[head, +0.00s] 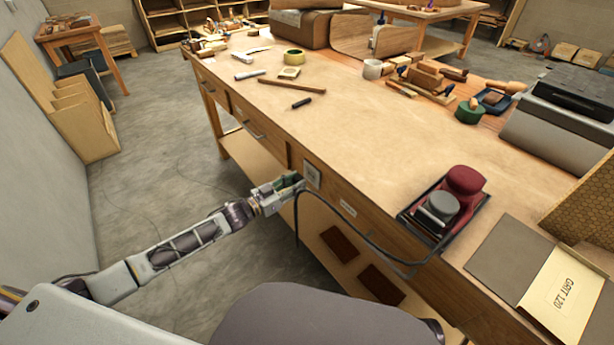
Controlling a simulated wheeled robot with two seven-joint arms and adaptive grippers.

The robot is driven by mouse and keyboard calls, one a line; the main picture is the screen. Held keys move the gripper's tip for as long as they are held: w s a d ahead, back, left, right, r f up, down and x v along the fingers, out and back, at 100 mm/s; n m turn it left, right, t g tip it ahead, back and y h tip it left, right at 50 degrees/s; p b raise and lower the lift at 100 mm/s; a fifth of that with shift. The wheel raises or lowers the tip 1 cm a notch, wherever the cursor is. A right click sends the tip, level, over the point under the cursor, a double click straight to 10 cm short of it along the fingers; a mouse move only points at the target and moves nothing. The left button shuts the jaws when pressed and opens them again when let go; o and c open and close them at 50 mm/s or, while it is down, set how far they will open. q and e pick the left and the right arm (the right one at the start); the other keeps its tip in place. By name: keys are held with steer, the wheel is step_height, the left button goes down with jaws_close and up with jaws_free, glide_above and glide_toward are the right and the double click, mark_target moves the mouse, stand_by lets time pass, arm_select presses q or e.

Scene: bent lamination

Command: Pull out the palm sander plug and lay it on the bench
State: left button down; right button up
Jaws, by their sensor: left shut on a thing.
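The palm sander (462,185), with a dark red body and a grey round part beside it, sits in a black tray (416,220) near the bench's front edge. Its black cord (345,236) hangs in a loop below the edge and runs up to my left gripper. My left gripper (293,184) is shut on the plug, right beside the wall-plate socket (312,175) on the bench's front face. The fingers hide the plug, so I cannot tell whether its pins sit in the socket. My right gripper is out of view.
The wooden bench (385,145) has a wide clear area in its middle. A dark marker (302,103), a wooden stick (291,86) and a tape roll (293,58) lie toward its far left. A GRIT 120 sheet (562,297) lies at right. A lower shelf (262,172) runs beneath.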

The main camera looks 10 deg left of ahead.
arm_select(q)
steer(key=shift+p+v, duration=0.65)
steer(key=shift+v, duration=0.55)
steer(key=shift+r, duration=0.1)
